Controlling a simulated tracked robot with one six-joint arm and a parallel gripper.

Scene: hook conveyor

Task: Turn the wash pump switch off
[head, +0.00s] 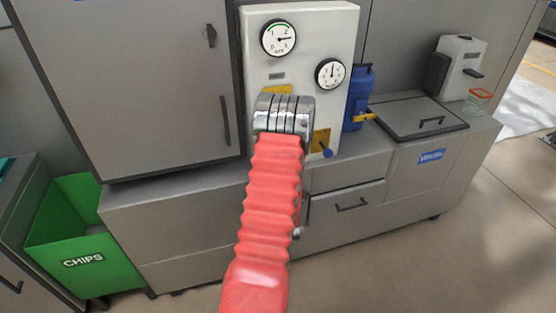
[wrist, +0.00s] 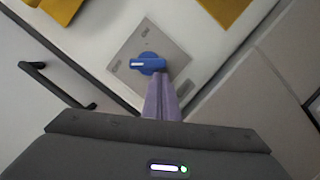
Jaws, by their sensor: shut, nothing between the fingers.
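The likely wash pump switch is a blue rotary knob (wrist: 148,63) on a square silver plate (wrist: 122,68), seen in the wrist view. Its white mark points left in that view; no label on the plate is readable. My gripper (wrist: 158,80) has purple fingers shut together with nothing between them. The fingertips are at the knob's lower right edge; I cannot tell whether they touch it. In the head view my red-sleeved arm and chrome wrist hide the gripper and this knob against the grey gauge panel (head: 300,40).
Another blue knob (head: 327,152) sits by a yellow plate (head: 321,138) on the panel. Two round gauges (head: 278,38) are above. A blue container (head: 358,95) stands right of the panel; a green CHIPS bin (head: 70,220) is at left. Floor at right is clear.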

